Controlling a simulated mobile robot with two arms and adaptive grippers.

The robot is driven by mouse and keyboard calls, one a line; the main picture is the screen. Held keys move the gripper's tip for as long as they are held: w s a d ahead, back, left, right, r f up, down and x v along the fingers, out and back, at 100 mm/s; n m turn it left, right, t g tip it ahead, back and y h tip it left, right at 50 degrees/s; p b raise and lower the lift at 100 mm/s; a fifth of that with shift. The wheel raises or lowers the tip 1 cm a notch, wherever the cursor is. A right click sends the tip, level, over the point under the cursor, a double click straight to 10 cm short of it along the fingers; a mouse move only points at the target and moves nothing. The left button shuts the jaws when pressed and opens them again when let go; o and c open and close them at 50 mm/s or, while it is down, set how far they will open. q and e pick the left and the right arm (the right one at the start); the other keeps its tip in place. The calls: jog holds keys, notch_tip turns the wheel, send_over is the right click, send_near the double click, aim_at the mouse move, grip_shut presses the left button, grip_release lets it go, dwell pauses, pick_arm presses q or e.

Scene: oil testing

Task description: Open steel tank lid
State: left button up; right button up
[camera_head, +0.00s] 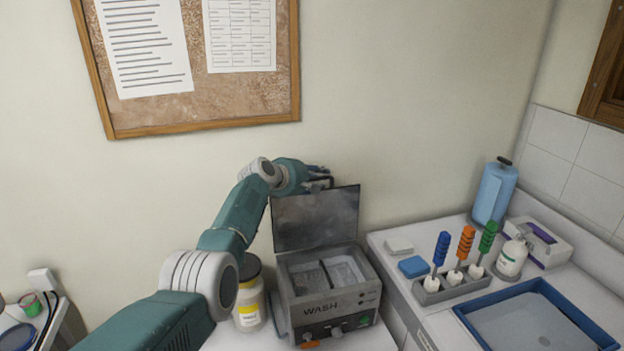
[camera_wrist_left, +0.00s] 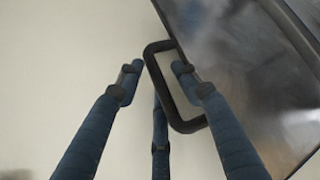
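The steel tank (camera_head: 328,293), marked WASH, stands on the white counter. Its lid (camera_head: 316,218) is raised about upright at the back, and the basin inside shows. My left gripper (camera_head: 322,175) is at the top edge of the lid, by its black handle. In the left wrist view, the fingers of my left gripper (camera_wrist_left: 153,82) are apart. One side of the handle (camera_wrist_left: 151,75) lies between them, and the lid (camera_wrist_left: 235,70) is to the right. I see no finger closed firmly on the handle. My right gripper is not in view.
A jar with a yellow label (camera_head: 249,308) stands close to the tank's left. On the right counter are a rack of brushes (camera_head: 452,289), a blue-rimmed tray (camera_head: 540,287), a blue roll (camera_head: 494,192) and a white bottle (camera_head: 511,258). The wall is close behind the lid.

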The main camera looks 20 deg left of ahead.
pick_arm(q)
jog(key=v, duration=0.8)
dwell(0.4)
jog(key=shift+f, duration=0.15)
dwell(0.3)
